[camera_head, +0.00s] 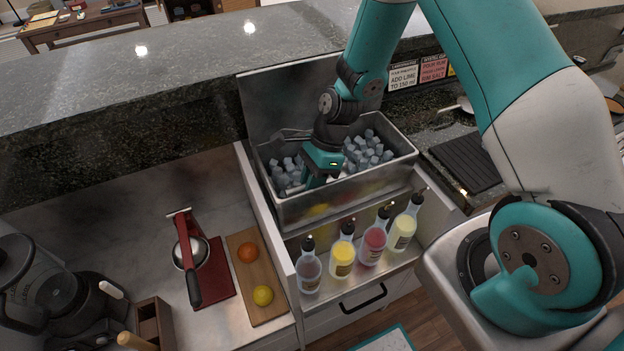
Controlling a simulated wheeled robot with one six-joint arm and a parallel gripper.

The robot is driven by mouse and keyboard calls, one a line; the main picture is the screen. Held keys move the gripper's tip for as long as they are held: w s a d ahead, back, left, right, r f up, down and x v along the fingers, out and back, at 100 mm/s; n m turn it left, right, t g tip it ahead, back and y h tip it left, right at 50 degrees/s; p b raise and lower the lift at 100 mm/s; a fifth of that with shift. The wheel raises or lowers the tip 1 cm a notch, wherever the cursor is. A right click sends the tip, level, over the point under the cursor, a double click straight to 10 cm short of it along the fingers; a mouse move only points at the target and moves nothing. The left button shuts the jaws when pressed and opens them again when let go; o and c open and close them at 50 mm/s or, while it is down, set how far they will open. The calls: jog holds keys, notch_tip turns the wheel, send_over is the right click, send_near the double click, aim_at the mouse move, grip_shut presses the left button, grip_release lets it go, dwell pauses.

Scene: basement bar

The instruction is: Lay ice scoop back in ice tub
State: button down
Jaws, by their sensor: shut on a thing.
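The ice tub (345,200) is a steel bin full of ice cubes, set in the bar with its lid raised behind it. My gripper (312,182) reaches down inside the tub, low over the ice at its left-middle part. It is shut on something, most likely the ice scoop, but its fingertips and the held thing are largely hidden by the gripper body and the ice. A grey metal shape juts out to the left of my wrist above the tub's back rim; I cannot tell whether it belongs to the scoop.
Several bottles with dark spouts (342,256) stand in a rail in front of the tub. To the left are a cutting board (256,275) with an orange and a lemon, and a red press (190,255). A black drip mat (466,161) lies to the right.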

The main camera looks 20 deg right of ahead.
jog(key=shift+f, duration=0.35)
dwell(0.7)
jog(key=c, duration=1)
grip_release()
jog(key=b+v, duration=0.1)
jog(key=v, duration=1.6)
jog(key=shift+w+d+r, duration=0.1)
jog(key=shift+w+r, duration=0.05)
jog(key=shift+r, duration=0.05)
jog(key=s+a+r+n, duration=0.4)
jog(key=s+n, duration=0.3)
jog(key=n, duration=0.1)
jog(key=s+a+r+n+t, duration=0.1)
jog(key=s+a+r+n, duration=0.2)
jog(key=s+n, duration=0.4)
jog(key=s+a+r+n+t, duration=0.1)
jog(key=s+a+r+n, duration=0.3)
jog(key=s+n, duration=0.3)
jog(key=shift+s+a+r+n+h, duration=0.15)
jog(key=shift+r+n, duration=0.15)
jog(key=shift+n, duration=0.55)
jog(key=shift+s+a+r+n+h, duration=0.2)
jog(key=shift+r+n, duration=0.1)
jog(key=shift+n, duration=0.55)
